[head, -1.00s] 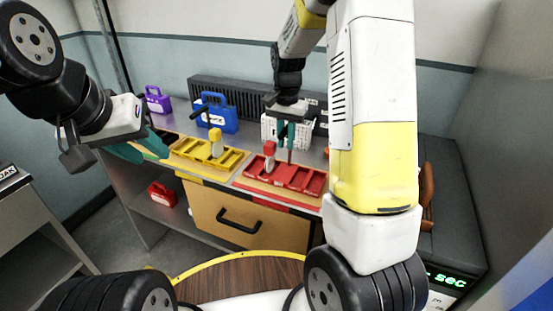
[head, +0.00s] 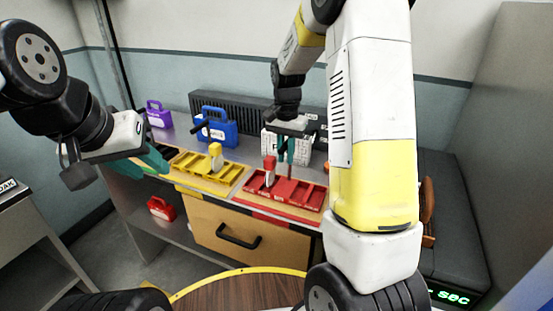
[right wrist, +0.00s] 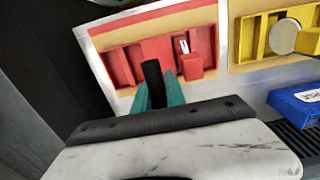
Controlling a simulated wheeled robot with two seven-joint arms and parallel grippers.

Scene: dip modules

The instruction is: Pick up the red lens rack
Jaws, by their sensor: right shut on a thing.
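The red lens rack (head: 297,196) is a red tray with several compartments on the bench, on a tan, red-edged mat. A red block with a white mark (head: 269,171) stands in its left part. In the right wrist view the rack (right wrist: 120,68) lies beyond my fingers. My right gripper (head: 286,150) is above the rack, its teal fingers shut around an upright dark handle that rises from it. The handle's black top (right wrist: 152,75) shows between the fingers. I cannot tell whether the rack touches the mat. My left gripper (head: 152,160) is at the bench's left end; its jaw opening is unclear.
A yellow rack (head: 198,168) with a yellow block is left of the red one. A red case (head: 161,208) is on the lower shelf.

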